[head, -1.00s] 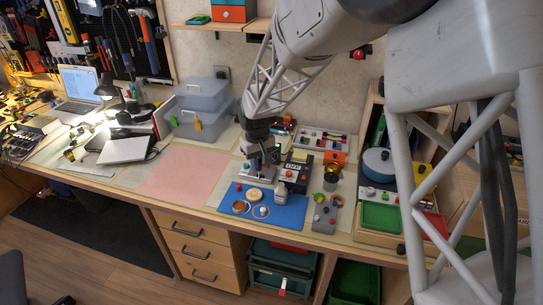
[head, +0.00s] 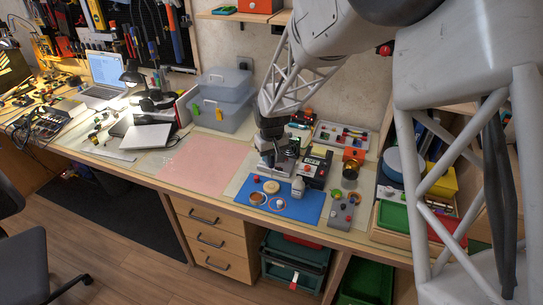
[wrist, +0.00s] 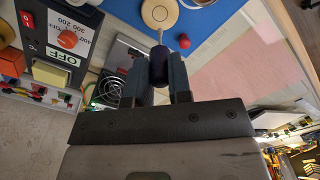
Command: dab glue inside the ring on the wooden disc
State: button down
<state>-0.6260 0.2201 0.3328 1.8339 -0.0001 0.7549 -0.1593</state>
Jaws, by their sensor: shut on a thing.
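My gripper (wrist: 160,72) is shut on a dark blue tool (wrist: 159,64) with a thin pale tip. In the wrist view the tip points toward the near edge of the round wooden disc (wrist: 159,12); I cannot tell whether it touches. A thin circular line shows on the disc's face, and the frame's top edge cuts the disc off. In the head view my gripper (head: 270,156) is just behind the disc (head: 271,186), which lies on the blue mat (head: 307,208). The held tool is hard to make out there.
A black box with a red button (head: 317,168) stands to the right. The pink mat (head: 204,163) is clear.

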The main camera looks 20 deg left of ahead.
jog(key=shift+f, duration=1.85)
jog(key=shift+f, duration=0.6)
dwell(2.3)
jog(key=shift+r, duration=0.1)
jog(key=shift+r, duration=2.4)
jog(key=shift+d, duration=0.1)
